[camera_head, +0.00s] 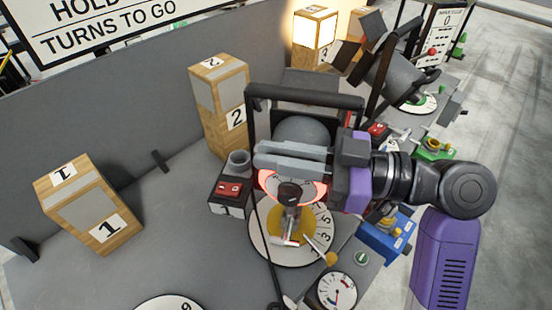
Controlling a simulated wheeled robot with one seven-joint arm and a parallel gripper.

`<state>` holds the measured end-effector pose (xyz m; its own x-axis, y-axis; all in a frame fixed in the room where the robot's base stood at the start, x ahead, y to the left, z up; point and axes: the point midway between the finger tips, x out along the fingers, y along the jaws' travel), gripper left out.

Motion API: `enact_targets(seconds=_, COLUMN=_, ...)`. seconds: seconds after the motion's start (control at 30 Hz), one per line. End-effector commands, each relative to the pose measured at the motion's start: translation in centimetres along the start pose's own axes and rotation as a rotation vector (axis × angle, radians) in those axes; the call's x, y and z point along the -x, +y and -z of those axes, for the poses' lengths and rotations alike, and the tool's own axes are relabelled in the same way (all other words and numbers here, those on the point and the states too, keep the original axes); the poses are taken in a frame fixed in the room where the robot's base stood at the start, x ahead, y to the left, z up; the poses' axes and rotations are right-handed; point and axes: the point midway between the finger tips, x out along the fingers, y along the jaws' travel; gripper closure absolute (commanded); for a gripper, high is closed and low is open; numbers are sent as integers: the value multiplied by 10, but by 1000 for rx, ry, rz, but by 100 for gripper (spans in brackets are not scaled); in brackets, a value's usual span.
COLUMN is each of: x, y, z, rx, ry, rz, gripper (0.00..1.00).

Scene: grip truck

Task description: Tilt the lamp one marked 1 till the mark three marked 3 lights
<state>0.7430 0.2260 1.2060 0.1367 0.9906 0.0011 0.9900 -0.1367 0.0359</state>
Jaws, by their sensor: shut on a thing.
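Lamp one (302,129) has a grey rounded head in a black yoke, above a numbered white dial with a yellow centre. A box marked 1 with a red switch stands beside it. My gripper (290,158) reaches in from the right, its grey fingers shut on the lamp and hiding part of the head. A red glow shows below the fingers. At the far top, a wooden block (315,32) has a brightly lit pale panel. It seems to be mark three, but its label is too small to read surely. The exact grip spot is partly hidden.
Wooden blocks marked 1 (88,212) and 2 (222,100) stand left with dull grey panels. A second lamp (395,75) stands behind right. A round gauge (338,291) and a blue box (385,238) are near the front.

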Motion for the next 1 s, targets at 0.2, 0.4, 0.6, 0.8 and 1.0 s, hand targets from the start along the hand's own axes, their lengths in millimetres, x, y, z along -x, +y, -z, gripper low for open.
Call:
enact_targets(seconds=0.2, x=0, y=0, z=-1, rx=0, ry=-2, rz=-2, gripper=67)
enact_targets(seconds=0.4, x=0, y=0, z=-1, rx=0, ry=-1, rz=-1, gripper=67)
enact_targets(seconds=0.6, x=12, y=2, z=-2, rx=1, ry=-1, rz=-5, gripper=67)
enact_targets(seconds=0.8, x=45, y=2, z=-3, rx=3, ry=-1, rz=-6, gripper=67)
enact_targets(seconds=1.0, x=71, y=1, z=-2, rx=1, ry=-2, rz=-4, gripper=67)
